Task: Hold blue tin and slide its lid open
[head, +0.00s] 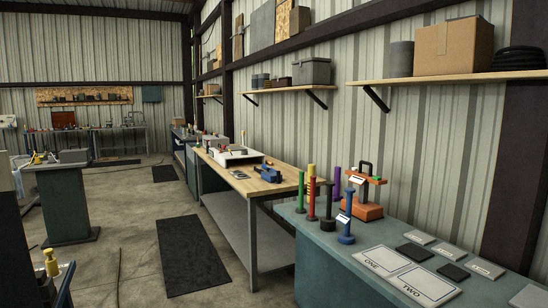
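I cannot make out a blue tin or a sliding lid in the head view. A small dark-blue object (270,173) sits on the wooden-topped workbench (275,188); it looks more like a vise or tool than a tin, but it is too small to tell. A blue post with a round base (347,222) stands upright on the teal bench at the right. Neither of my grippers is in view.
The teal bench (310,235) also holds coloured posts, an orange device (362,207) and plates marked ONE (380,261) and TWO (418,284). A dark mat (191,252) lies on open floor. A yellow-topped item (52,265) stands at lower left.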

